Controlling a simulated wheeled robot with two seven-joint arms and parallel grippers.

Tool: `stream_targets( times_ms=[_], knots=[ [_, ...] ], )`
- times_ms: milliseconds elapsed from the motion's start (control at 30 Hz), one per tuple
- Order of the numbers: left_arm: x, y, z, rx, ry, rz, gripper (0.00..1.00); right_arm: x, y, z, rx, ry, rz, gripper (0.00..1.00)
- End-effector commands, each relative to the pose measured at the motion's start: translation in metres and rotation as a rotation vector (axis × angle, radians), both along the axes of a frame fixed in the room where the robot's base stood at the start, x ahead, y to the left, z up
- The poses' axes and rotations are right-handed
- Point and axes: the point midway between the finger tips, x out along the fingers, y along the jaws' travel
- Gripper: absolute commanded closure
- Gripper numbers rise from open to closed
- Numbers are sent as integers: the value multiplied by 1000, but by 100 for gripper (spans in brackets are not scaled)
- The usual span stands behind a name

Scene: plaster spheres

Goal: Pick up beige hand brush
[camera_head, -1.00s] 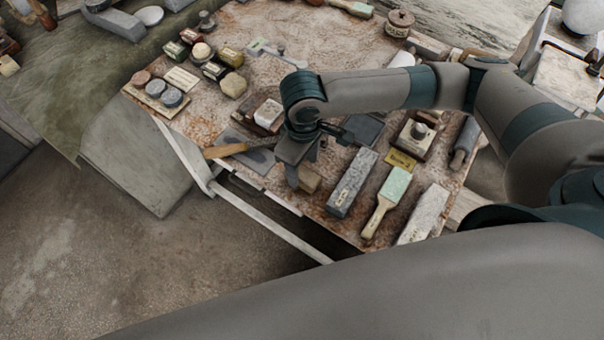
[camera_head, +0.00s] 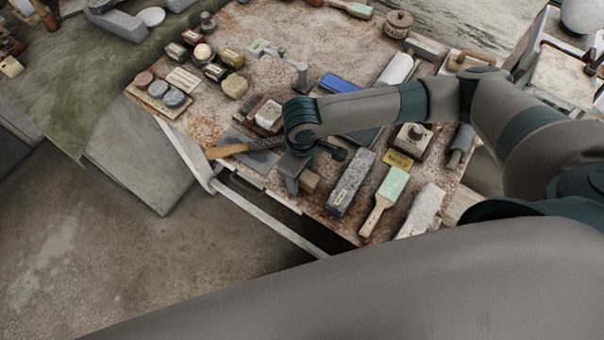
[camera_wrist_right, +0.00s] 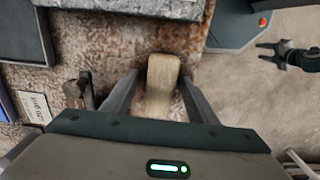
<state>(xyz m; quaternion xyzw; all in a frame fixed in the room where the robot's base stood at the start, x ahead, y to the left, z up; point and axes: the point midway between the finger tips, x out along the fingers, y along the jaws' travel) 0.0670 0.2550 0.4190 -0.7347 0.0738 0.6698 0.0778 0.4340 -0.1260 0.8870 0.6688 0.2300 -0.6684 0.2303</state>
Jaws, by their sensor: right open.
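A small beige block with a rounded end, which looks like the beige hand brush (camera_head: 309,181), lies near the front edge of the worktable (camera_head: 330,229). In the right wrist view the brush (camera_wrist_right: 161,88) lies between my two fingers. My right gripper (camera_head: 297,185) is open and low over it, with a finger on each side; the gripper (camera_wrist_right: 158,84) also shows in the wrist view. Gaps show beside the brush, and I cannot tell whether either finger touches it. The gripper partly hides the brush in the head view. A dark claw, apparently my left gripper (camera_wrist_right: 272,50), is small over the floor.
A grey stone block (camera_head: 350,183) stands just right of the gripper. A green-topped brush (camera_head: 385,200) lies beyond it. A wooden-handled tool (camera_head: 228,151) lies to the left. Open floor (camera_head: 140,260) is in front of the table.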

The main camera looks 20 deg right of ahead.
Motion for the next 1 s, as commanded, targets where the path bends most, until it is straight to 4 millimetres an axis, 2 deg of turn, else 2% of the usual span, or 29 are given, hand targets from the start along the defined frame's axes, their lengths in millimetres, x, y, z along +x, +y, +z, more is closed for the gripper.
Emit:
stream_targets(
  times_ms=[333, 500, 533, 1000],
  knots=[
    [0, 1, 0, 1, 1, 0, 55, 0, 0, 0, 0, 0, 0, 47],
    [0, 1, 0, 1, 1, 0, 55, 0, 0, 0, 0, 0, 0, 88],
    [0, 1, 0, 1, 1, 0, 55, 0, 0, 0, 0, 0, 0, 93],
    [0, 1, -4, 1, 1, 0, 55, 1, 1, 7, 2, -1, 0, 92]
  ],
)
